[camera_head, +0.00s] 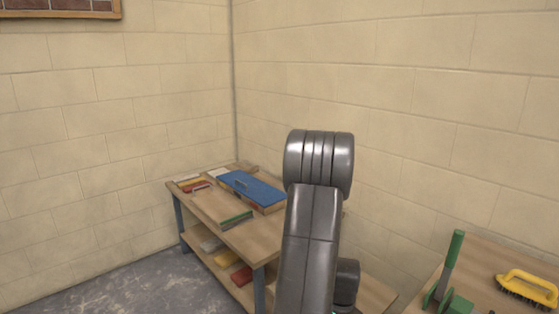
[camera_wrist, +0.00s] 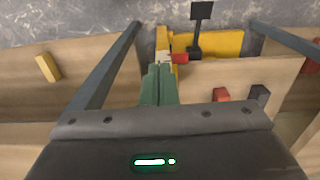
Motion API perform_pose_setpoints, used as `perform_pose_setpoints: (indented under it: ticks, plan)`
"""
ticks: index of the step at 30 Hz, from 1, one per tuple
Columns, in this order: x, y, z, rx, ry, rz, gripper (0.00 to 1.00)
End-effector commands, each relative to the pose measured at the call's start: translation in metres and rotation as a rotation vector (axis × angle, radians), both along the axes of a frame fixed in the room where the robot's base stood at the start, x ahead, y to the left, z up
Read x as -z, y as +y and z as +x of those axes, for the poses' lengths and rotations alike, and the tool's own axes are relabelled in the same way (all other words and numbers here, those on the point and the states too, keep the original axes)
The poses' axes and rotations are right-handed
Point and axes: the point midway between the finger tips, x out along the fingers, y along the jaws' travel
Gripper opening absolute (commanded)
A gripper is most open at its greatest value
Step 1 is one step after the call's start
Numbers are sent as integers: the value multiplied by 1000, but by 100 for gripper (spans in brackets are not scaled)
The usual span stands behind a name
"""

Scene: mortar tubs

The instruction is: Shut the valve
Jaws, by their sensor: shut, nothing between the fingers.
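My gripper (camera_wrist: 160,70) shows in the wrist view as two green fingers side by side, shut with nothing between them. Beyond the fingertips is a small yellow and red piece (camera_wrist: 179,58); I cannot tell whether it touches them. Beside it stands a black stem with a flat dark plate (camera_wrist: 202,11). In the head view a green fitting with an upright green lever (camera_head: 451,264) stands on the right bench, apart from my arm; its lower part is cut off by the frame. I cannot tell for sure which of these is the valve. My gripper is hidden in the head view.
A wooden shelf bench (camera_head: 207,212) in the corner holds a blue-lidded box (camera_head: 252,188) and small items, with red and yellow pieces below. A yellow brush (camera_head: 528,287) lies on the right bench. Block walls close the corner. Floor shows at the lower left.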

Motion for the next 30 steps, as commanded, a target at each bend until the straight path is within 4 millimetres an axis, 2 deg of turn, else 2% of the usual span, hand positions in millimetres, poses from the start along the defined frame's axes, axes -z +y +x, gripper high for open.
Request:
perform_pose_setpoints:
  ticks: [8,30]
  plan:
    - [0,-2,2,1,0,0,0]
    - [1,-37,32,0,-4,-2,0]
